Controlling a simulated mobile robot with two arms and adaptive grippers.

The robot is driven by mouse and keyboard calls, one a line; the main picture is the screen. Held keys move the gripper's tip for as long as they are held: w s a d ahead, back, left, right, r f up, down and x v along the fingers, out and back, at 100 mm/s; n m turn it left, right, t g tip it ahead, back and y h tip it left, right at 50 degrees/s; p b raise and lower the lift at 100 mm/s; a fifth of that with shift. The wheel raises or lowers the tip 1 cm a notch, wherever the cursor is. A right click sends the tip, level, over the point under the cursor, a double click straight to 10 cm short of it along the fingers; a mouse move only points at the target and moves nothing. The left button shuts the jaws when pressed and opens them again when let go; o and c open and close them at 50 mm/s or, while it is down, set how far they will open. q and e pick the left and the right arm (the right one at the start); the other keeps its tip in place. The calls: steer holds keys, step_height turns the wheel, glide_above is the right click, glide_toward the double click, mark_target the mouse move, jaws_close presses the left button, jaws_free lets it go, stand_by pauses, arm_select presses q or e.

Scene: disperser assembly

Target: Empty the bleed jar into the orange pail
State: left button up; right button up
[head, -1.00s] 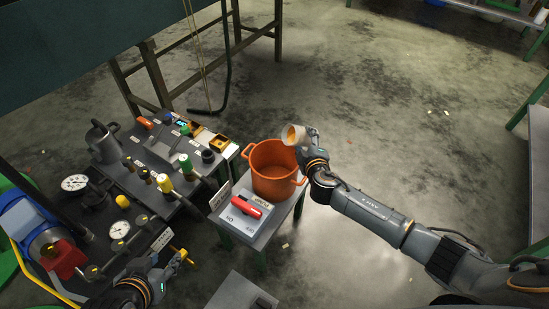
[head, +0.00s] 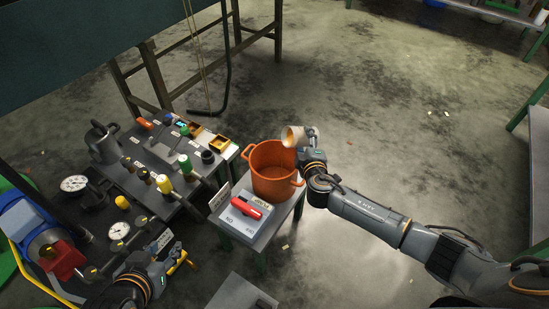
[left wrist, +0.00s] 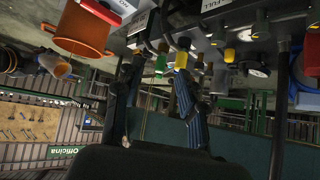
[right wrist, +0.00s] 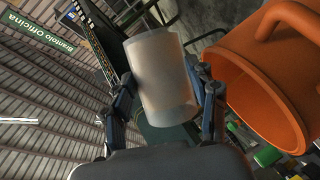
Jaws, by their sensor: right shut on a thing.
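My right gripper (right wrist: 163,100) is shut on the bleed jar, a pale, translucent cup (right wrist: 163,80). In the head view the jar (head: 293,136) is tipped on its side at the right rim of the orange pail (head: 262,178), mouth toward the pail. The pail also shows at the right of the right wrist view (right wrist: 262,70).
The pail stands on a small table with a red-handled switch box (head: 247,208) in front. Left of it is a bench with a grey can (head: 103,143), several coloured valve knobs and a gauge (head: 119,230). The floor to the right is open.

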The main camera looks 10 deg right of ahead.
steer(key=shift+r, duration=0.15)
arm_select(q)
steer(key=shift+s+a+f, duration=0.1)
steer(key=shift+s+f, duration=0.25)
steer(key=shift+s, duration=0.15)
steer(key=shift+s+f+g, duration=0.1)
steer(key=shift+g, duration=0.2)
arm_select(e)
steer(key=shift+a+r+n, duration=0.1)
steer(key=shift+n, duration=0.3)
steer(key=shift+a+h, duration=0.2)
steer(key=shift+h, duration=0.1)
arm_select(q)
steer(key=shift+w+d+r+t, duration=0.2)
steer(key=shift+w+r+t, duration=0.4)
steer(key=shift+w, duration=0.3)
arm_select(e)
steer(key=shift+s+a+n+t, duration=0.1)
steer(key=shift+a+n+t, duration=0.15)
steer(key=shift+n+t, duration=0.05)
arm_select(q)
steer(key=shift+w+d+r+t+b, duration=0.3)
steer(key=shift+w+r+t, duration=0.1)
steer(key=shift+w+r, duration=0.1)
arm_select(e)
steer(key=shift+s+a+f+n, duration=0.1)
steer(key=shift+a+f+n, duration=0.2)
steer(key=shift+a, duration=0.05)
